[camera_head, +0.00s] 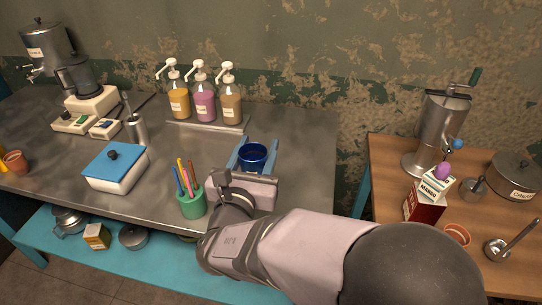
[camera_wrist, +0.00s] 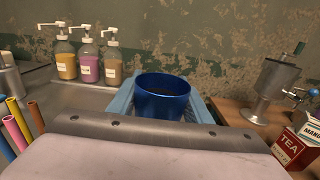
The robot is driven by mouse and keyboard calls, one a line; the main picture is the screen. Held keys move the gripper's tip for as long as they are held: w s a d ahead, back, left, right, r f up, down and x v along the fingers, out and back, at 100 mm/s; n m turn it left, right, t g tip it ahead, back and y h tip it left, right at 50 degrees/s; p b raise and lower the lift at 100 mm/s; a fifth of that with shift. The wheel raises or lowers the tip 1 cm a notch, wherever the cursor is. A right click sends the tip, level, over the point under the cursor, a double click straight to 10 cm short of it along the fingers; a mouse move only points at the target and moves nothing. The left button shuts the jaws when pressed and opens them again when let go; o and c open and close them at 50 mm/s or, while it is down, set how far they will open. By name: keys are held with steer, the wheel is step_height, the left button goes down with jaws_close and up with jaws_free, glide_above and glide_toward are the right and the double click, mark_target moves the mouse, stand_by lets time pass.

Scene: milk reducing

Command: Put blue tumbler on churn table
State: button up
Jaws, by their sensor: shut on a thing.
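The blue tumbler (camera_head: 253,155) is upright between the light-blue fingers of my gripper (camera_head: 252,152), above the right part of the metal counter. My gripper is shut on it, with a finger on each side. The tumbler (camera_wrist: 163,97) also shows in the wrist view between the fingers (camera_wrist: 163,105); its lower part is hidden there by my gripper body. The churn table (camera_head: 391,165) is the wooden table at the right, with a metal churn (camera_head: 437,125) at its back. The tumbler is left of this table.
A green pen cup (camera_head: 192,203) and pump bottles (camera_head: 204,95) stand on the counter.

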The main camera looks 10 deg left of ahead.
steer(key=shift+w+d, duration=0.1)
steer(key=w+d+r+m+g+h+p, duration=0.1)
steer(key=w+d+m+h+p, duration=0.15)
steer(key=d+p, duration=0.6)
steer(key=w+d+r+m+h+p, duration=0.1)
steer(key=w+d+h+p, duration=0.3)
steer(key=d, duration=0.8)
steer(key=s+d+m+h+p, duration=0.1)
steer(key=s+d+p, duration=0.2)
steer(key=d+p, duration=0.25)
steer(key=s+d+r+m+g+h+p, duration=0.1)
steer(key=s+d+p, duration=0.1)
steer(key=d+p, duration=0.35)
steer(key=s+d+m+h+p, duration=0.1)
steer(key=s+d+p, duration=0.2)
steer(key=d, duration=0.4)
step_height(320, 180, down, 14)
steer(key=b, duration=0.1)
steer(key=shift+b, duration=0.3)
steer(key=shift+s+f+n+y, duration=0.1)
steer(key=shift+n+y, duration=0.15)
steer(key=shift+f, duration=1.75)
